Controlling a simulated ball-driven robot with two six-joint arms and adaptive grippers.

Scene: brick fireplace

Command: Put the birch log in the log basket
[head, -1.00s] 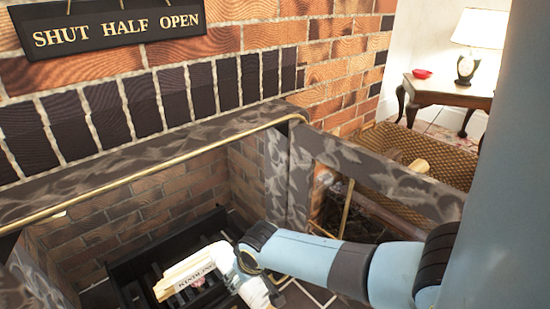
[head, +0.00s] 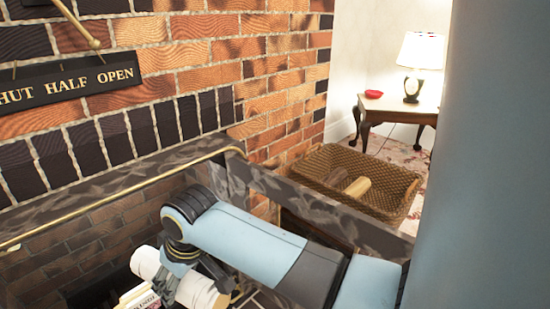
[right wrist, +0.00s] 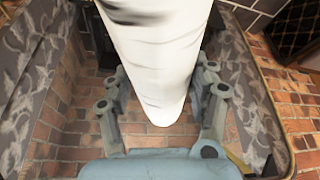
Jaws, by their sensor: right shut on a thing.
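The birch log (head: 204,292) is white and shows at the bottom of the head view, on both sides of my right gripper (head: 190,278). In the right wrist view the log (right wrist: 158,55) runs between the two fingers of my right gripper (right wrist: 160,98), which is shut on it. The log is held up in front of the fireplace opening, above the brick floor. The woven log basket (head: 402,203) stands to the right, beyond the stone-patterned fender, with brown logs in it. My left gripper is out of view.
The patterned fender rail (head: 330,212) lies between my right arm and the basket. A box with printed lettering (head: 140,299) is partly hidden below the log. A side table (head: 398,108) with a lamp (head: 418,65) and red dish stands behind the basket.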

